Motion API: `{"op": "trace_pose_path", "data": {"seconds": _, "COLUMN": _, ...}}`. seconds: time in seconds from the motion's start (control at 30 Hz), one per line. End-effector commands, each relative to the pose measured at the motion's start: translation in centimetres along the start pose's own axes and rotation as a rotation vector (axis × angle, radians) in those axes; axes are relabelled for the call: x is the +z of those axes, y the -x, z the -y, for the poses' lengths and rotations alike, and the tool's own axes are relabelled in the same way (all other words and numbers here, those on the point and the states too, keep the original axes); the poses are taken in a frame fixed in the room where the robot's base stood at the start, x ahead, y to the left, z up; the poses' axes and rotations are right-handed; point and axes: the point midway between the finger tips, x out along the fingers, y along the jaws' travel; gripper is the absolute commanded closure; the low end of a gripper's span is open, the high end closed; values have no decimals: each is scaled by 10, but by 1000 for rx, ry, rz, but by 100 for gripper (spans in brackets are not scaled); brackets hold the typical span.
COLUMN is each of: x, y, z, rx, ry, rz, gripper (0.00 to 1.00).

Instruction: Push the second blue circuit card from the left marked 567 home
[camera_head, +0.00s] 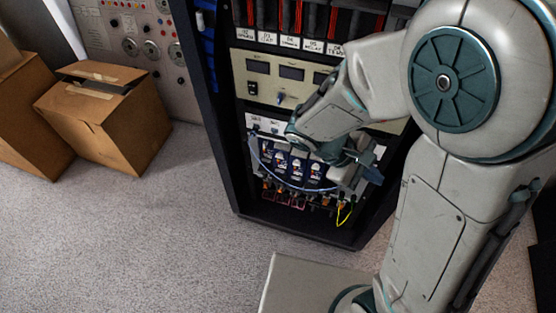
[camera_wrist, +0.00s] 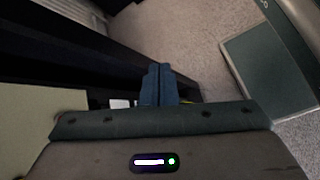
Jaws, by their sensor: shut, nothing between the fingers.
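Several blue circuit cards stand side by side in the lower part of the rack in the head view, behind a looping cable. The second blue card from the left (camera_head: 281,160) is partly visible; its marking is too small to read, and I cannot tell how far it sticks out. My gripper (camera_head: 373,174) is at the right of the card row, apart from that card, near the rack's right side. In the wrist view its blue fingers (camera_wrist: 158,72) are together and empty, with dark rack frame and carpet beyond. My wrist hides part of the area above the cards.
The dark rack (camera_head: 222,130) holds a beige panel (camera_head: 258,87) with displays above the cards. The blue-grey cable (camera_head: 272,179) arcs across the card fronts. Pink and yellow wires hang below. Cardboard boxes (camera_head: 125,130) stand at left.

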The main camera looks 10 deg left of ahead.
Motion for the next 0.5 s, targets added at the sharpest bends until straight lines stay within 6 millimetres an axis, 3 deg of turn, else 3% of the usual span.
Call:
{"op": "trace_pose_path", "data": {"seconds": 0.03, "x": -26, "y": -7, "z": 8, "rx": 87, "ry": 91, "rz": 35, "gripper": 100}}
{"op": "trace_pose_path", "data": {"seconds": 0.27, "x": -118, "y": -3, "z": 26, "rx": 513, "ry": 433, "rz": 150, "gripper": 100}}
{"op": "trace_pose_path", "data": {"seconds": 0.37, "x": -163, "y": 5, "z": 45, "rx": 717, "ry": 568, "rz": 183, "gripper": 100}}
{"op": "trace_pose_path", "data": {"seconds": 0.5, "x": -226, "y": 18, "z": 84, "rx": 1006, "ry": 737, "rz": 206, "gripper": 100}}
